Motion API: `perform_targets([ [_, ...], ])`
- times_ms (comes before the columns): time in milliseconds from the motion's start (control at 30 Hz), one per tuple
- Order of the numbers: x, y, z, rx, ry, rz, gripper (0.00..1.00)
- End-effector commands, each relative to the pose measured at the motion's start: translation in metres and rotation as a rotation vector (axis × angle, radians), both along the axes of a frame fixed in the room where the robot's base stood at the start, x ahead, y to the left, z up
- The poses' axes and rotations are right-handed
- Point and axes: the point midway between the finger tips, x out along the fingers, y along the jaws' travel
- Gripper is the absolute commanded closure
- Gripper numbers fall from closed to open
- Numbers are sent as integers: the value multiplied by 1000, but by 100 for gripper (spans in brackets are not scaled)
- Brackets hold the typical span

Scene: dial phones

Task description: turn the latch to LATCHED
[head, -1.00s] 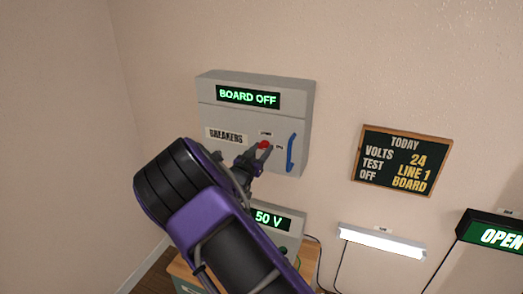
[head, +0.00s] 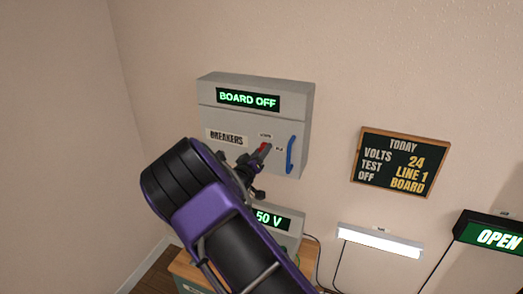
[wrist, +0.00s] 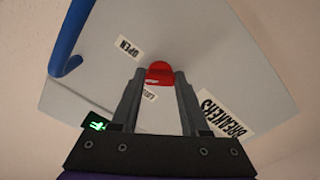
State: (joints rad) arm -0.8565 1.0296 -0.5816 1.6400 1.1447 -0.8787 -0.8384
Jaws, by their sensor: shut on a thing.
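The red latch (head: 263,147) is on the front of the grey breaker box (head: 212,117), left of its blue handle. My gripper (head: 262,151) reaches it from the lower left. In the wrist view the red latch (wrist: 160,70) sits between my two fingertips (wrist: 160,78), which are shut on it. An OPEN label (wrist: 127,47) is beside it, and a smaller label (wrist: 149,95) shows between the fingers, too small to read surely. I cannot tell which label the latch points to. The box display (head: 248,99) reads BOARD OFF.
The blue handle (head: 290,155) stands out close to the right of my gripper. A unit reading 50 V (head: 272,219) sits below, partly behind my arm. A chalkboard (head: 402,161), a lit lamp (head: 380,241) and an OPEN sign (head: 497,237) are to the right.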

Motion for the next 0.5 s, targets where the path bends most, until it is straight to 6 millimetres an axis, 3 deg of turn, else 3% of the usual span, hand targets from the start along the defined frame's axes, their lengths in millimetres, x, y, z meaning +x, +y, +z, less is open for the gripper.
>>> perform_targets([
  [500, 1, 1, 2, -453, 182, 1, 100],
])
